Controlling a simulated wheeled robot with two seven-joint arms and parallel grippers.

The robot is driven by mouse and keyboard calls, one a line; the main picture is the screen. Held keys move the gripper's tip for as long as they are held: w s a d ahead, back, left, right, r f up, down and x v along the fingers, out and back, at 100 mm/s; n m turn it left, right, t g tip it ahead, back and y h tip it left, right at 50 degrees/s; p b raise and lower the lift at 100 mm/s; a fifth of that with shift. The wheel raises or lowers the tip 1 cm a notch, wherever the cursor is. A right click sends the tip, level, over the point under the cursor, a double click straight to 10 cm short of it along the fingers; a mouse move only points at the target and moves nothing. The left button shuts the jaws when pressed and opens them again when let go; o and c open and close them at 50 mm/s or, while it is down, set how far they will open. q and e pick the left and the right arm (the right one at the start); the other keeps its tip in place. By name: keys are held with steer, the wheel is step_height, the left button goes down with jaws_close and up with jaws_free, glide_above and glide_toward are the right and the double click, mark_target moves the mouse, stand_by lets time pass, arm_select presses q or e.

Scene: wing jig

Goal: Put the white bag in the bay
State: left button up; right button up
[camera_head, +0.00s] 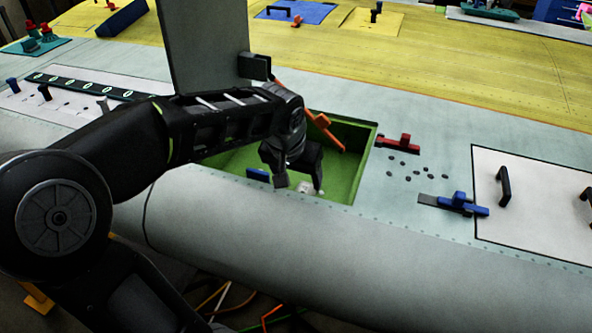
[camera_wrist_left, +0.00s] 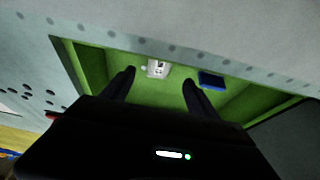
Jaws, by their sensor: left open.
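The bay is a green-lined rectangular opening (camera_head: 345,186) in the pale grey wing skin. It also fills much of the left wrist view (camera_wrist_left: 232,104). A small white item with a dark mark (camera_head: 309,187), apparently the white bag, is inside the bay near its front wall. In the left wrist view the white item (camera_wrist_left: 158,68) appears between and just beyond my fingertips. My left gripper (camera_head: 299,182) points down into the bay with its fingers apart, close to the item. I cannot tell whether it touches it. My right gripper is not in view.
A blue block (camera_head: 258,175) is at the bay's front edge, left of my gripper. An orange bar (camera_head: 325,131) leans at the back of the bay. A grey upright panel (camera_head: 205,45) stands behind my arm. Red (camera_head: 398,143) and blue (camera_head: 455,203) clamps and loose dark fasteners lie to the right.

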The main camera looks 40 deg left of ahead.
arm_select(q)
steer(key=shift+v, duration=1.7)
